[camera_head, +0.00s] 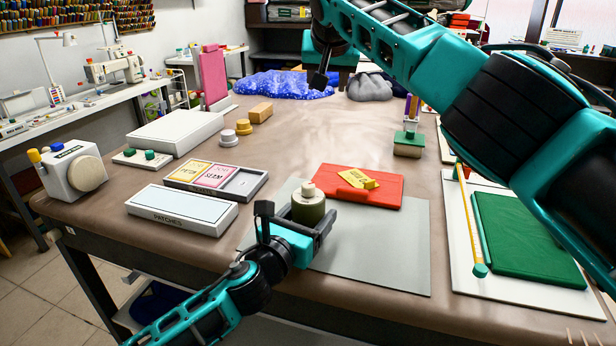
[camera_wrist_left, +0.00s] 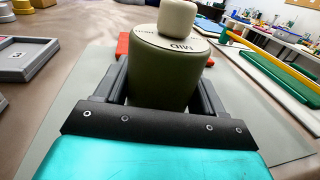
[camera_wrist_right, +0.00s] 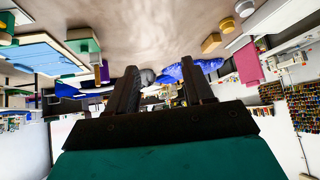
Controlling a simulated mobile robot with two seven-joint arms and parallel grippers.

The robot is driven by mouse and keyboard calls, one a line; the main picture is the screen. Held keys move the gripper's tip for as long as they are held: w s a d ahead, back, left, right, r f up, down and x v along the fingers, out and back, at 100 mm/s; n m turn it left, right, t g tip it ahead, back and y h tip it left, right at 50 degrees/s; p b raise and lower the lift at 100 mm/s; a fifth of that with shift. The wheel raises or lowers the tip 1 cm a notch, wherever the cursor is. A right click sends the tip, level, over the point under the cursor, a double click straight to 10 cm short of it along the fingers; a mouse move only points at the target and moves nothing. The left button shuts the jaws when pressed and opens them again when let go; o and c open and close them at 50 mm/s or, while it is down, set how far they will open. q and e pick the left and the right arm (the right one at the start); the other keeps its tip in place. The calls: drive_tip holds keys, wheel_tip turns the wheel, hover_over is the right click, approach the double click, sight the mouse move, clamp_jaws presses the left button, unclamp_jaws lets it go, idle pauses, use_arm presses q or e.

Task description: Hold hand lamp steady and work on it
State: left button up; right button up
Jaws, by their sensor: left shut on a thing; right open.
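The likely hand lamp (camera_head: 308,208) is an olive cylinder with a cream knob, upright above the grey mat's left part. My left gripper (camera_head: 297,226) is shut around its sides. In the left wrist view the lamp (camera_wrist_left: 168,75) stands between the two fingers, with "MID" printed on its pale top ring; its lower part is hidden. I cannot tell whether it touches the mat. My right gripper (camera_head: 320,76) is raised over the far part of the table, away from the lamp. In the right wrist view its fingers (camera_wrist_right: 162,88) are apart with nothing between them.
A "PATCHES" box (camera_head: 182,208) and a card tray (camera_head: 215,180) are left. A green pad (camera_head: 525,240) lies right.

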sight(308, 184)
drive_tip(key=s+a+f+n+g, duration=0.15)
drive_tip(key=s+g, duration=0.25)
drive_tip(key=s, duration=0.4)
drive_tip(key=s+a+n+g, duration=0.2)
drive_tip(key=s+g, duration=0.2)
drive_tip(key=s, duration=0.3)
wheel_tip(308, 184, down, 12)
drive_tip(key=shift+a, duration=0.1)
clamp_jaws()
